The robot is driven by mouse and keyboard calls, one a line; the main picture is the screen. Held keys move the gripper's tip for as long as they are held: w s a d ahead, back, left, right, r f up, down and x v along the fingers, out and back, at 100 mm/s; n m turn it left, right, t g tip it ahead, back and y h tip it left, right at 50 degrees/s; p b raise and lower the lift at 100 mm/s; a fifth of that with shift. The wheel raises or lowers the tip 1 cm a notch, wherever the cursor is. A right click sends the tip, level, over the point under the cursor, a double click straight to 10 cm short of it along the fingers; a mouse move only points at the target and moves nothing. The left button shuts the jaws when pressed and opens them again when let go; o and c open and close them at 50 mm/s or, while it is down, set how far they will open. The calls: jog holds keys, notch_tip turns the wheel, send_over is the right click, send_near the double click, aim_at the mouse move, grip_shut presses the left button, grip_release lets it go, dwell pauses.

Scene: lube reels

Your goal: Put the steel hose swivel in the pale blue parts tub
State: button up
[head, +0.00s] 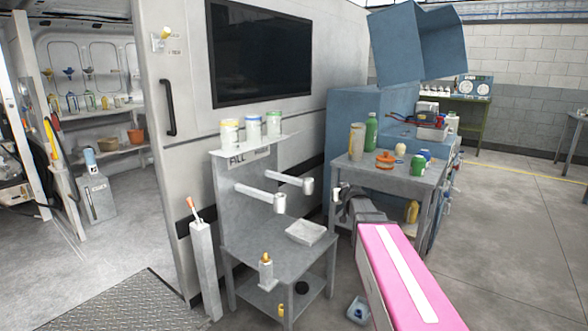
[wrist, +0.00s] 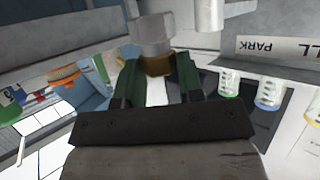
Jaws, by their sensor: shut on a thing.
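The steel hose swivel (wrist: 152,35), a grey metal body with a brass-coloured collar, is held between the two dark green fingers of my gripper (wrist: 160,78) in the wrist view. In the head view my gripper (head: 346,197) is in front of the left edge of the grey side table, with the swivel (head: 338,189) at its tip. A shallow, very pale tub (head: 306,233) sits on the grey stand's top, left of and below my gripper. A small pale bluish tub (head: 358,311) with something dark in it is on the floor; I cannot tell which is the named tub.
Two white arms (head: 262,198) with cylindrical ends stick out above the stand (head: 265,250). Several lidded jars (head: 252,128) stand on its upper shelf. The side table (head: 400,175) holds bottles and an orange item (head: 385,160). Open air lies between my gripper and the stand.

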notch_tip(320, 180, up, 23)
jog(key=s+m+h, duration=0.2)
jog(key=shift+r, duration=0.15)
jog(key=shift+a, duration=0.1)
